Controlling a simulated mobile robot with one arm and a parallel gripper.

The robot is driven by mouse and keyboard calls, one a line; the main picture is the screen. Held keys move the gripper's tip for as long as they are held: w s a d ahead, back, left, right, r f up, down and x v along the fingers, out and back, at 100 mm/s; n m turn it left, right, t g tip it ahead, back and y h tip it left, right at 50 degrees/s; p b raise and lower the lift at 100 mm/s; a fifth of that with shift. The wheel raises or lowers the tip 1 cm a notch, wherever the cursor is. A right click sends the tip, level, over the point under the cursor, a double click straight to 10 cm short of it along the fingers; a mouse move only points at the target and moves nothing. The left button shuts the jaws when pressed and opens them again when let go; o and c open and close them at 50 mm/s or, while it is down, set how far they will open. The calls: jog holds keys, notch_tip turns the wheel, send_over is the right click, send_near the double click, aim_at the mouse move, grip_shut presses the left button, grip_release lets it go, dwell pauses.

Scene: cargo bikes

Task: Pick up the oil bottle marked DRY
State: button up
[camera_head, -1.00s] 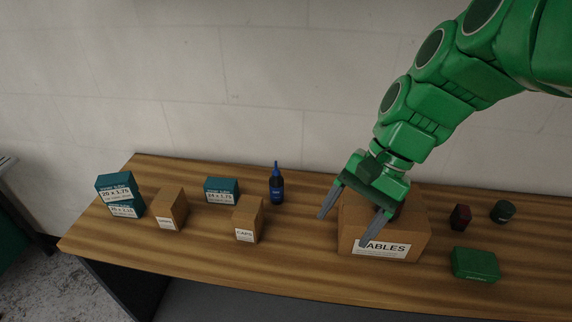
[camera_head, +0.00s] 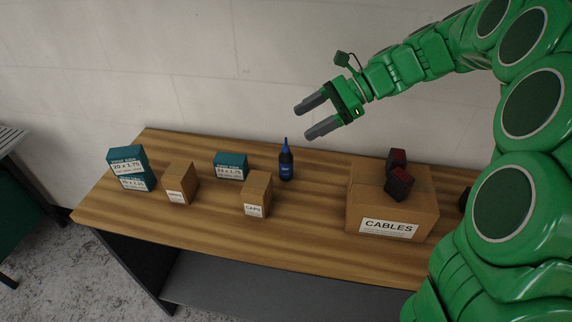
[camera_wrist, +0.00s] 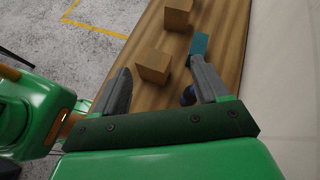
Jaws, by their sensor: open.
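A dark bottle with a blue nozzle and blue label (camera_head: 286,166) stands upright at the back of the wooden bench, right of a teal box. Its lettering is too small to read, so I cannot tell if it says DRY. My gripper (camera_head: 303,122) is open and empty, above and slightly right of the bottle, with its fingers pointing left in the head view. My open gripper (camera_wrist: 160,68) is apart from the bottle in the head view.
The CAPS carton (camera_head: 256,194) stands front left of the bottle, the teal tube box (camera_head: 231,166) left of it. Further left are another carton (camera_head: 181,183) and stacked teal boxes (camera_head: 128,167). The CABLES carton (camera_head: 366,213), right, bears two dark red-black items (camera_head: 398,184). A wall stands behind.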

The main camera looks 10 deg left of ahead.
jog(key=shift+w+a+f+m+y, duration=0.7)
jog(key=shift+w+m, duration=0.7)
jog(key=shift+w, duration=2)
send_near(280, 160)
jog(key=f, duration=0.1)
jog(key=a+f, duration=0.1)
jog(key=f, duration=0.1)
jog(key=shift+a+y, duration=0.3)
jog(key=shift+s+a+f, duration=0.1)
jog(key=shift+a+f, duration=0.2)
jog(key=shift+t, duration=0.3)
jog(key=shift+r+x, duration=0.15)
jog(key=shift+x, duration=1.6)
jog(key=shift+r+x, duration=0.2)
jog(key=shift+x, duration=1.6)
jog(key=shift+a, duration=0.15)
jog(key=shift+c, duration=0.3)
jog(key=c, duration=1)
jog(key=shift+r, duration=0.15)
jog(key=shift+c, duration=0.2)
